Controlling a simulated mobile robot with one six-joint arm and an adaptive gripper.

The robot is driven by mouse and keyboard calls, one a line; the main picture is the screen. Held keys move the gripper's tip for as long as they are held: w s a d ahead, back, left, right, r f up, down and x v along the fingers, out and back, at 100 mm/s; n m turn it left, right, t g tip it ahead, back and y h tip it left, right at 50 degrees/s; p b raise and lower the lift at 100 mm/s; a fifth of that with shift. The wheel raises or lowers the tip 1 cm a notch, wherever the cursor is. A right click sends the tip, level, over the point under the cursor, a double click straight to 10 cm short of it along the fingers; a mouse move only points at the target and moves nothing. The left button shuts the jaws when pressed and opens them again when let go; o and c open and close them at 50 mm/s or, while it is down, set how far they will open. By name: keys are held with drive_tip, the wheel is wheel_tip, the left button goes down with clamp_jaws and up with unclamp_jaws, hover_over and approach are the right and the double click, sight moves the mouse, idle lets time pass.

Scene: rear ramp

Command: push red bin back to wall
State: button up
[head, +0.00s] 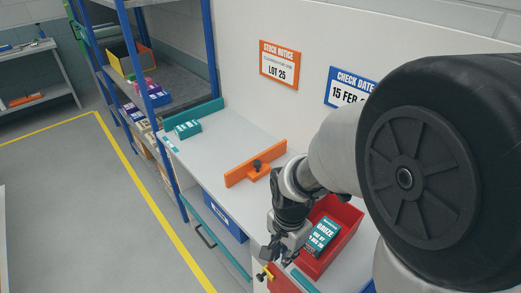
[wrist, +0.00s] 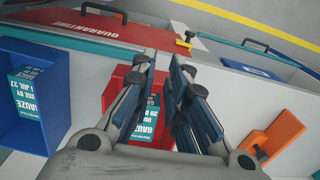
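The red bin (head: 344,241) stands on the light bench top, with a dark teal gauze box (head: 322,236) in it. My gripper (head: 283,256) is at the bin's left, front side in the head view. In the wrist view my gripper (wrist: 160,58) has its two fingers apart with nothing held between them. The red bin (wrist: 112,95) shows beside and behind the fingers there. I cannot tell whether a finger touches it.
An orange stop with a dark knob (head: 257,166) stands on the bench left of the bin. A blue bin (wrist: 25,115) with another gauze box is on the bin's other side.

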sight(326, 229)
drive_tip(key=shift+a+f, duration=0.25)
drive_tip(key=shift+f, duration=0.1)
drive_tip(key=shift+c, duration=0.6)
drive_tip(key=shift+f, duration=0.4)
clamp_jaws()
drive_tip(key=shift+w+d+f+b, duration=0.4)
drive_tip(key=shift+d+f+b, duration=0.25)
drive_tip(key=shift+f, duration=0.85)
drive_tip(key=shift+w+d+f+b, duration=0.45)
drive_tip(key=shift+f+b, duration=0.3)
drive_tip(key=shift+f, duration=0.75)
drive_tip(key=shift+w+d+f+b, duration=0.35)
drive_tip(key=shift+d+f+b, duration=0.3)
drive_tip(key=shift+f, duration=0.85)
drive_tip(key=shift+a, duration=0.1)
drive_tip(key=w+d, duration=0.3)
drive_tip(key=d, duration=0.1)
drive_tip(key=w+d+p, duration=0.1)
drive_tip(key=w+d, duration=0.2)
drive_tip(key=d, duration=0.1)
drive_tip(key=w+d+p, duration=0.1)
drive_tip(key=w+d, duration=0.2)
drive_tip(key=d, duration=0.2)
drive_tip(key=shift+w+d, duration=0.1)
drive_tip(key=shift+w, duration=0.3)
